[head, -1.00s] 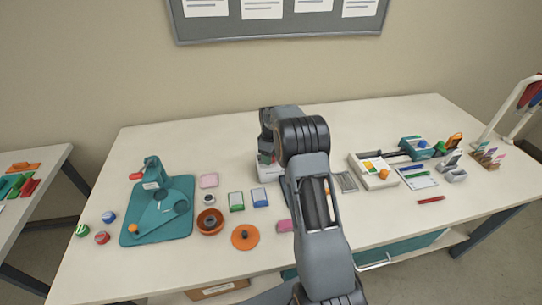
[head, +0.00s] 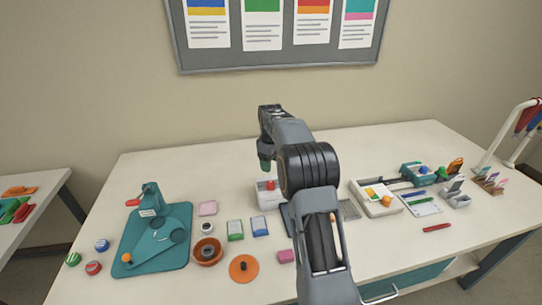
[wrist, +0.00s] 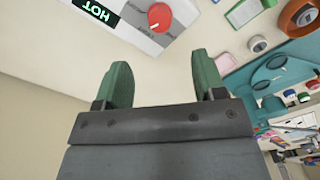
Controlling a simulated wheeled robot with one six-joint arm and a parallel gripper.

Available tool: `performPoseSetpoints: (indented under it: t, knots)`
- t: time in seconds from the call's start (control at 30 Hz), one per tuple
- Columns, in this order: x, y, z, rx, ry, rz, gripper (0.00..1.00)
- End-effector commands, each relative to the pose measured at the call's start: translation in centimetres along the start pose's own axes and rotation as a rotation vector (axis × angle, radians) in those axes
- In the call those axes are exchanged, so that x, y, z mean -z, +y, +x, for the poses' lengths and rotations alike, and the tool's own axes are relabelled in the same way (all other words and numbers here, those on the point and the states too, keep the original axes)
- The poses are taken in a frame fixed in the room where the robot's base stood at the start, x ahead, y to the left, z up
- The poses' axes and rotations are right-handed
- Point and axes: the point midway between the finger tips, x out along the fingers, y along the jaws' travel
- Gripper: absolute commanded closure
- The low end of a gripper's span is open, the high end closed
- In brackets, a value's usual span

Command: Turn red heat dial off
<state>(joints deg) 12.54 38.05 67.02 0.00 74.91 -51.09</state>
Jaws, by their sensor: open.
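The red heat dial (head: 270,185) sits on a white laminator (head: 268,198) near the middle of the table, partly behind my arm. In the wrist view the red dial (wrist: 159,17) shows a pale pointer mark, beside a dark display reading "HOT" (wrist: 97,12) in green. My gripper (wrist: 163,75) has two green fingers, spread apart with nothing between them. The dial lies beyond the fingertips and apart from them. In the head view my gripper (head: 265,164) hangs above the laminator, just over the dial.
A teal board with a lever (head: 153,245) and an orange bowl (head: 208,250) stand to the left. A white tray (head: 376,204) and a teal box (head: 416,172) stand to the right. The air around the gripper looks clear.

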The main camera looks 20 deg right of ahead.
Motion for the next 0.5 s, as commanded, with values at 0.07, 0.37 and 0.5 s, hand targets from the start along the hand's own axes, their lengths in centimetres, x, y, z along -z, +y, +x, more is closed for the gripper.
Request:
performPoseSetpoints:
  t: [0.07, 0.37, 0.5]
  knots:
    - [0.0, 0.0, -1.1, -0.001, 0.001, 0.000, 0.36]
    - [0.0, 0.0, -3.3, 0.000, 0.000, 0.000, 0.36]
    - [0.0, 0.0, -3.4, 0.000, 0.000, 0.000, 0.36]
